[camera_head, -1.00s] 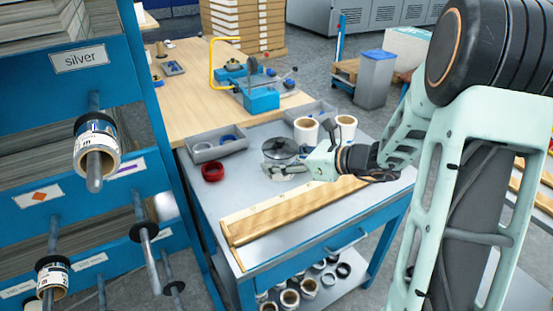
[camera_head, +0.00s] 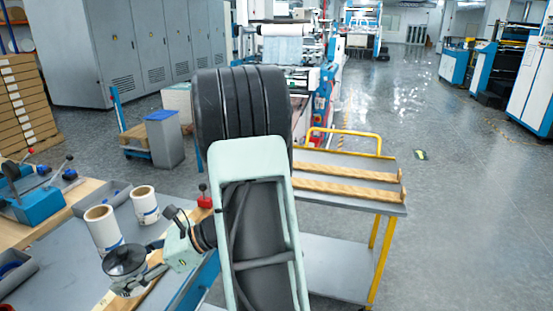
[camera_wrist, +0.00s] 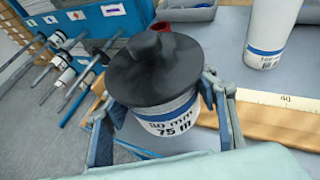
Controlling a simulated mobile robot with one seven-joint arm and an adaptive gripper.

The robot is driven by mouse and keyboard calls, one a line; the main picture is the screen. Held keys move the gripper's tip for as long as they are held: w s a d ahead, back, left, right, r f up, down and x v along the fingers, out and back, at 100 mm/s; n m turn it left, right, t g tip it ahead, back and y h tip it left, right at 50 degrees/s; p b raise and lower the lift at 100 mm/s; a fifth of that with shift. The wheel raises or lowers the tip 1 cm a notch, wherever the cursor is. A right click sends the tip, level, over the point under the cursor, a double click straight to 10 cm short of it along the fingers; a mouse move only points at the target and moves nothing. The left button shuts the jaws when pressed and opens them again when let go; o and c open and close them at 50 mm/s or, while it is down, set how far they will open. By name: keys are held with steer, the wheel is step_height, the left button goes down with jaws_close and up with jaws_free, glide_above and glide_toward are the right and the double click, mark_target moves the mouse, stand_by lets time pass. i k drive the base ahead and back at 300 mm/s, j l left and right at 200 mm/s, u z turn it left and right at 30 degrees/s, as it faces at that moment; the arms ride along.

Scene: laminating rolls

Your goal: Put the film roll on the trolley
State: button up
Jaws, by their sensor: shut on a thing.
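My gripper (camera_wrist: 165,125) is shut on a film roll (camera_wrist: 168,117) with a blue-and-white "75 m" label; its fingers lie on either side of it. A wide black flanged cap covers the roll's upper end. In the head view the cap (camera_head: 124,260) shows above the worktable, and the roll below it is mostly hidden. The trolley (camera_head: 350,203) stands to the right of my arm, with a yellow handle, a grey top holding two wooden strips, and a lower shelf (camera_head: 335,265). My arm hides its left part.
Two white rolls (camera_head: 103,228) (camera_head: 145,205) stand on the worktable (camera_head: 60,262) close to my gripper. A wooden ruled strip (camera_wrist: 265,115) lies beside the held roll. A grey bin (camera_head: 164,140) stands behind the table. The floor right of the trolley is clear.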

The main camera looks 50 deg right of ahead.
mark_target(340, 160)
steer(key=l+z, duration=0.1)
steer(key=z, duration=0.7)
steer(key=i+l+z, duration=0.1)
steer(key=z, duration=0.25)
steer(key=i+z, duration=0.25)
steer(key=z, duration=0.15)
steer(key=i+l+z, duration=0.1)
steer(key=i+z, duration=0.4)
steer(key=i, duration=0.2)
steer(key=i+j, duration=0.1)
steer(key=i, duration=0.7)
steer(key=z, duration=0.05)
